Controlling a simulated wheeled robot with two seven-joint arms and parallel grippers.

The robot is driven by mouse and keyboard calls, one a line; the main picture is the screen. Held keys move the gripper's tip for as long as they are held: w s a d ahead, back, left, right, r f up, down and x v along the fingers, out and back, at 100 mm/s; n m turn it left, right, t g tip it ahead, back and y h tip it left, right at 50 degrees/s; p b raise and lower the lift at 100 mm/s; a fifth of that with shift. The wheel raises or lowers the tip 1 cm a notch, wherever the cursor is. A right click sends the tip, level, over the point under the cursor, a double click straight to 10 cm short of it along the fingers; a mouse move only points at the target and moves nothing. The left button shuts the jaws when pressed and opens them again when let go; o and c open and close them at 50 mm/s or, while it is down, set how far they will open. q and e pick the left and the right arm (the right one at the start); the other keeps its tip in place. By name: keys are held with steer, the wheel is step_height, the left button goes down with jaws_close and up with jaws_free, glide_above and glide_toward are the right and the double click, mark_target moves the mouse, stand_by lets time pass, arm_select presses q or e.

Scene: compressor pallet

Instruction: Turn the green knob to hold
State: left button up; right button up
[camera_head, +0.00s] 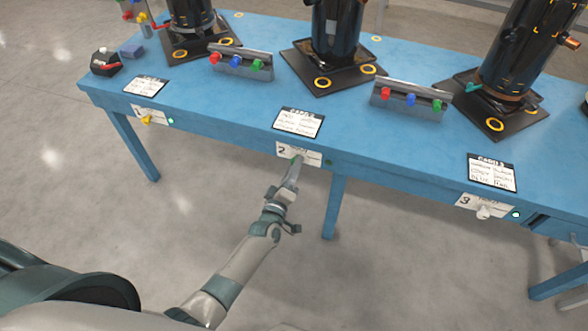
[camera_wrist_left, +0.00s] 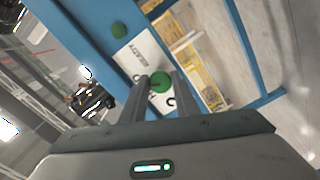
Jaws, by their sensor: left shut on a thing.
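The green knob (camera_wrist_left: 160,82) sits on the white panel marked 2 (camera_head: 313,158) on the front edge of the blue table. In the head view the green knob (camera_head: 297,159) shows just past my fingertips. My left gripper (camera_head: 295,166) reaches up to it from below. In the left wrist view my left gripper (camera_wrist_left: 161,92) has a finger on each side of the knob and is shut on it. The word READY shows on the panel; the rest of its lettering is partly hidden. My right gripper is not in view.
The blue table (camera_head: 225,98) bears black cylinders on dark plates and racks of coloured valves. Panel 1 has a yellow knob (camera_head: 147,119); panel 3 has a white knob (camera_head: 484,212). Table legs stand below, including one (camera_head: 334,207) right of my left gripper. Open floor lies in front.

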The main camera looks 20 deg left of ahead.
arm_select(q)
steer(key=shift+n+b, duration=1)
steer(key=shift+n, duration=1.8)
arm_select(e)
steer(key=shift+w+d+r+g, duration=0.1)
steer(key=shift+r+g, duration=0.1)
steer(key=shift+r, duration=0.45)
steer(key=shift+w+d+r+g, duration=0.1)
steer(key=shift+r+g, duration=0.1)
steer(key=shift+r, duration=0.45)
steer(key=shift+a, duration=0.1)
arm_select(q)
steer(key=o, duration=1)
steer(key=shift+s, duration=0.1)
steer(key=s, duration=1.7)
steer(key=shift+s+a+b, duration=0.15)
steer(key=shift+a+b, duration=0.15)
steer(key=shift+b, duration=0.05)
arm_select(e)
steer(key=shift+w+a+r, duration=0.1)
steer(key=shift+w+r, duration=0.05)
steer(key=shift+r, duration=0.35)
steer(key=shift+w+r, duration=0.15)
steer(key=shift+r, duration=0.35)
